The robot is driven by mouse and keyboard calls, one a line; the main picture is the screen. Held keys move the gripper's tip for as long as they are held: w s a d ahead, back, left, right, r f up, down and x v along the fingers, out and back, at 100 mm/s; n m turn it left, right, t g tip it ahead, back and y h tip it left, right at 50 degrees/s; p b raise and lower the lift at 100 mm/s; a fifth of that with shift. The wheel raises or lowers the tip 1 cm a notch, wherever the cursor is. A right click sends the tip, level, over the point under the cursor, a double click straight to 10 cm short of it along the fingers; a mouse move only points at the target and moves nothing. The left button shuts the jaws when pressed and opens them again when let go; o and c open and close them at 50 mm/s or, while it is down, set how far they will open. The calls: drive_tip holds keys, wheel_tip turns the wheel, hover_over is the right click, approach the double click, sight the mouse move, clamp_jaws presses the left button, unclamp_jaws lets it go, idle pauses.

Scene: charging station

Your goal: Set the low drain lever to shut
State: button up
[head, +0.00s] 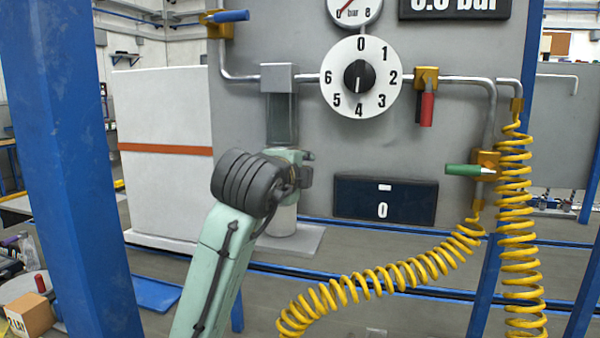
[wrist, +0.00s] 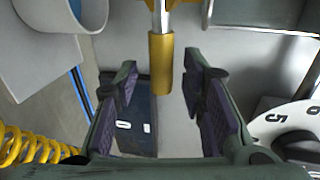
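A yellow-handled lever (wrist: 161,65) on a silver rod shows in the wrist view, coming from a yellow valve body at the top edge. It appears to be the low drain lever; in the head view my arm hides it. My gripper (wrist: 161,70) is open, with one finger on each side of the yellow handle and a visible gap to both. In the head view my gripper (head: 305,172) is in front of the base of the glass column (head: 282,118), its fingers mostly hidden by my wrist.
A blue lever (head: 232,16), a red lever (head: 427,108) and a green lever (head: 463,170) sit on other valves. A numbered dial (head: 380,100) and a dark counter box (head: 410,203) are on the panel. A yellow coiled hose (head: 380,285) hangs at the right.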

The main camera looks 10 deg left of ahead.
drive_tip(key=s+r, duration=0.2)
drive_tip(key=s, duration=0.9)
drive_tip(key=shift+s+a+r, duration=0.15)
drive_tip(key=shift+s+a, duration=0.05)
drive_tip(key=shift+s, duration=0.2)
